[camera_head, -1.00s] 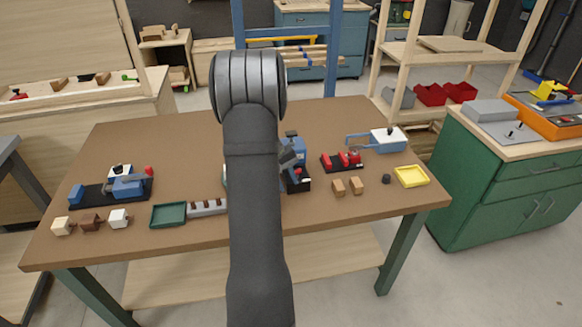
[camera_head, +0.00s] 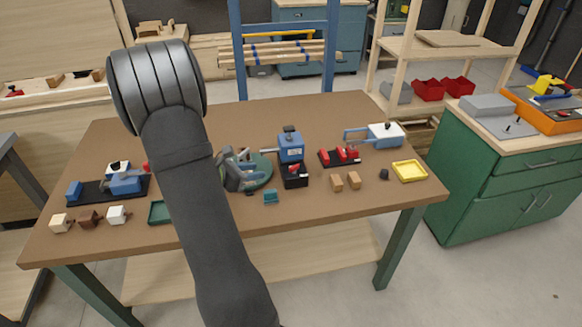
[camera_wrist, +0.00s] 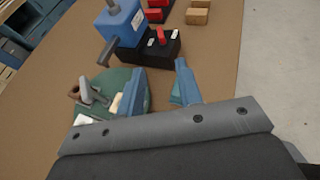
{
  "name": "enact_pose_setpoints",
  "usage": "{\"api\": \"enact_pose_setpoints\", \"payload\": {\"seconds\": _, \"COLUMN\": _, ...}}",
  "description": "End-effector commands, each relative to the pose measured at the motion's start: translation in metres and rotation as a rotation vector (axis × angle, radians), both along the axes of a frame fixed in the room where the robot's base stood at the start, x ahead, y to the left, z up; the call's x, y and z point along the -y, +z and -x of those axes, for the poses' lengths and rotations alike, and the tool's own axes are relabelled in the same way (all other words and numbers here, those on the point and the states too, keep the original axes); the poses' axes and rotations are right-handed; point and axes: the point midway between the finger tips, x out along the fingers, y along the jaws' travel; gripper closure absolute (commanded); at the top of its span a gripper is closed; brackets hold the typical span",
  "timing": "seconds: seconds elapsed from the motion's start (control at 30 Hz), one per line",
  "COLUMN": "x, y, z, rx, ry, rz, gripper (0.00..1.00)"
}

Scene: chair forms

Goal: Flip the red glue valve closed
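The red valve lever (camera_head: 294,169) sits on a black block (camera_head: 296,181) in front of a blue box unit (camera_head: 290,146) at mid-table. In the wrist view the red lever (camera_wrist: 161,36) stands tilted on top of the black block (camera_wrist: 150,52), near the top of the picture. My gripper (camera_wrist: 158,82) is open and empty, its two blue fingers apart and short of the block. In the head view my gripper (camera_head: 240,168) is left of the valve, above a round green disc (camera_head: 262,168). My arm hides part of the table.
A red fixture (camera_head: 340,155), two wooden blocks (camera_head: 345,181) and a yellow tray (camera_head: 409,171) are to the right. A blue vise (camera_head: 124,181) and several small blocks are at left.

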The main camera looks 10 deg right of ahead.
Motion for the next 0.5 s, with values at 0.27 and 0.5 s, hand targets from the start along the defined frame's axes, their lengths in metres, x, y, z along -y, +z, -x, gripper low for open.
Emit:
{"api": "enact_pose_setpoints", "payload": {"seconds": 0.27, "x": 0.052, "y": -0.024, "z": -0.023, "rx": 0.0, "ry": -0.008, "rz": -0.001, "gripper": 0.67}}
{"api": "enact_pose_setpoints", "payload": {"seconds": 0.5, "x": 0.095, "y": -0.044, "z": -0.043, "rx": 0.0, "ry": -0.007, "rz": -0.002, "gripper": 0.67}}
